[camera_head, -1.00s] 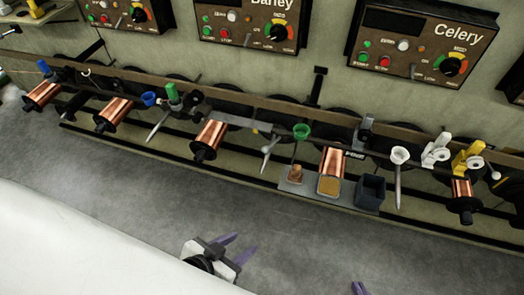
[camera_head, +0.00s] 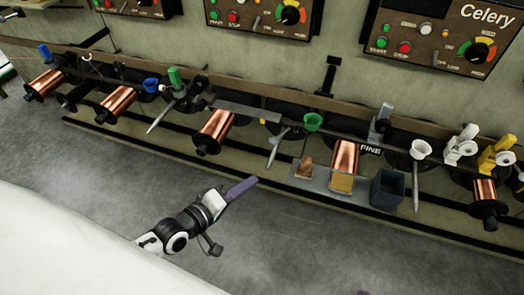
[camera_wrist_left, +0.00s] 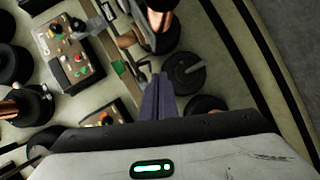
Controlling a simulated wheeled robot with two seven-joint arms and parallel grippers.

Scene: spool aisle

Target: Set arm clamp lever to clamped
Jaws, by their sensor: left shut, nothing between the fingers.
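My left gripper (camera_head: 240,190) has purple fingers. It is shut and empty above the grey floor, in front of the spool rack and apart from it. In the left wrist view its fingers (camera_wrist_left: 157,97) lie together, pointing toward the rack. Candidate levers on the rack are a grey clamp (camera_head: 380,123), a white one (camera_head: 461,146) and a yellow one (camera_head: 496,156). I cannot tell which is the arm clamp lever, nor its setting. Only a sliver of my right gripper (camera_head: 362,293) shows at the bottom edge.
Several copper spools (camera_head: 214,130) hang along the rack rail (camera_head: 300,103). A grey tray (camera_head: 322,184) holds small items beside a dark open box (camera_head: 388,190). Control panels (camera_head: 440,35) are on the wall above. The grey floor in front (camera_head: 330,240) is clear.

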